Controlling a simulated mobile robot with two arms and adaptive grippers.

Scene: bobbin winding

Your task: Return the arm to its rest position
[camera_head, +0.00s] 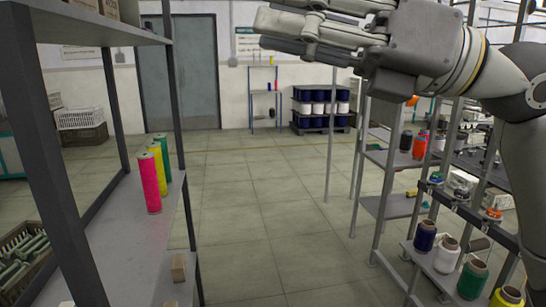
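My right arm comes in from the right edge, and its grey gripper (268,32) is high in the picture with its fingers pointing left. I see the fingers from the side, one above the other and close together. No object shows between them, but I cannot tell how far apart they are. My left gripper is not in view.
A rack (420,262) at right holds several thread spools. Open tiled floor (270,215) lies between them.

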